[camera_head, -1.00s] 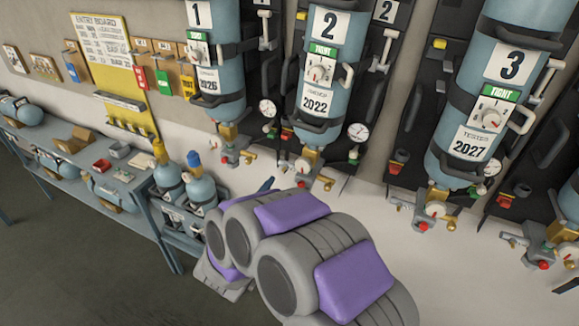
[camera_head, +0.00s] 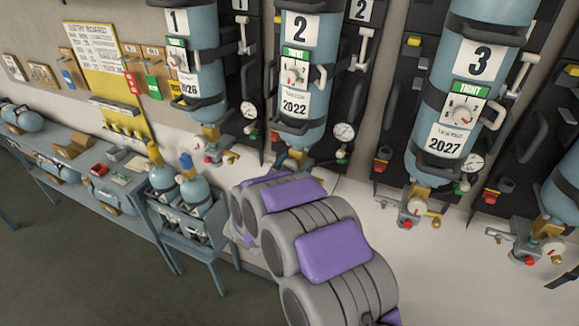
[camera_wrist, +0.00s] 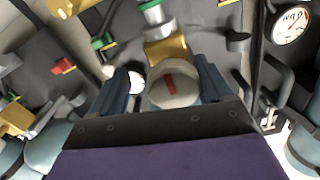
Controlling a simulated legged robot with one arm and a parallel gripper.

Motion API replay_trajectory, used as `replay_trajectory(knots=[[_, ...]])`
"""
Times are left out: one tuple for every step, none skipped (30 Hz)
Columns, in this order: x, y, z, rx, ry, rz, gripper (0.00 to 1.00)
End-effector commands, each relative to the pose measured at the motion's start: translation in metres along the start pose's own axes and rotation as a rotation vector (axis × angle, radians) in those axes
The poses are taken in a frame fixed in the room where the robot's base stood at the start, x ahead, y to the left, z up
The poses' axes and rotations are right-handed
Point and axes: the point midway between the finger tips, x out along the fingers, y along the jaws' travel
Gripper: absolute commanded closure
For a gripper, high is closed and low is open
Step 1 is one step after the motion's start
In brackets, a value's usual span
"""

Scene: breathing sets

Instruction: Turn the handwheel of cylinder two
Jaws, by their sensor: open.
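Cylinder two (camera_head: 316,108) is a light-blue bottle hung upside down on a dark wall plate in the head view, with a green TIGHT label and a dial card. Its brass valve (camera_wrist: 166,50) shows in the wrist view, with a round pale handwheel (camera_wrist: 177,95) bearing a red mark. My gripper (camera_wrist: 163,72) is open, with one dark-blue finger on each side of the handwheel. I cannot tell whether the fingers touch it. In the head view my arm hides the gripper and most of the handwheel.
Cylinder one (camera_head: 203,95) hangs to the left and cylinder three (camera_head: 452,90) to the right, each with its own valve. A pressure gauge (camera_head: 344,132) sits beside cylinder two. A blue-grey bench (camera_head: 130,185) with bottles and boxes stands at the left.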

Motion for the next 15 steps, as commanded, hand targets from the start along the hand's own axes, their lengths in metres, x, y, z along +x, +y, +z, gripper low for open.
replay_trajectory(knots=[[-0.001,-0.003,0.001,0.0,0.004,0.004,0.21],[-0.002,-0.006,0.002,-0.003,0.005,0.003,0.24],[-0.004,-0.011,0.004,-0.006,0.007,0.002,0.28],[-0.004,-0.013,0.004,-0.008,0.008,0.002,0.31],[-0.005,-0.014,0.005,-0.008,0.009,0.002,0.34],[-0.006,-0.017,0.006,-0.01,0.009,0.002,0.37],[-0.006,-0.019,0.006,-0.01,0.01,0.001,0.4],[-0.007,-0.02,0.007,-0.011,0.01,0.001,0.43],[-0.008,-0.021,0.007,-0.011,0.01,0.0,0.47],[-0.008,-0.02,0.007,-0.012,0.009,-0.001,0.5],[-0.008,-0.02,0.007,-0.011,0.009,-0.001,0.53],[-0.008,-0.018,0.006,-0.011,0.008,-0.001,0.57],[-0.007,-0.016,0.006,-0.01,0.007,-0.001,0.59],[-0.007,-0.014,0.005,-0.01,0.006,-0.001,0.62],[-0.006,-0.013,0.005,-0.01,0.005,0.0,0.66]])
